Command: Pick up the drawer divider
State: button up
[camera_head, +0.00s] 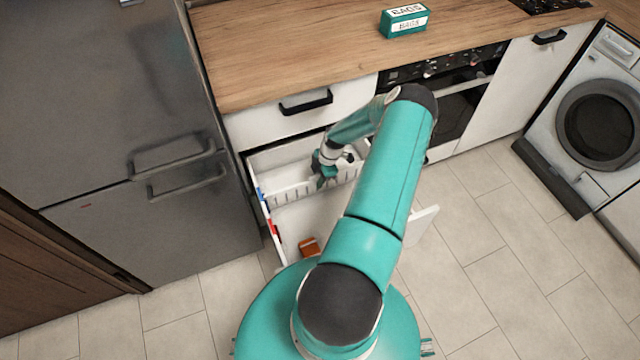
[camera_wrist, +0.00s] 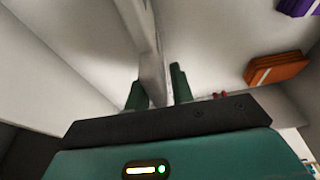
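The drawer divider (camera_head: 292,193) is a long white slotted panel standing upright across the open drawer (camera_head: 262,200). My gripper (camera_head: 325,174) is at the divider's top edge, near its middle. In the wrist view the divider (camera_wrist: 150,50) runs between the two dark green fingers of my gripper (camera_wrist: 158,88). My arm hides the right part of the drawer and the divider's right end.
An orange item (camera_head: 309,246) lies in the drawer's front part; it also shows in the wrist view (camera_wrist: 276,69), with a purple item (camera_wrist: 298,6). A fridge (camera_head: 110,120) stands left. The wooden counter (camera_head: 290,50) overhangs the drawer and bears a teal box (camera_head: 404,20).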

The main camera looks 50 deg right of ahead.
grip_shut()
jog(key=shift+r, duration=0.15)
notch_tip(320, 180, up, 20)
dwell(0.8)
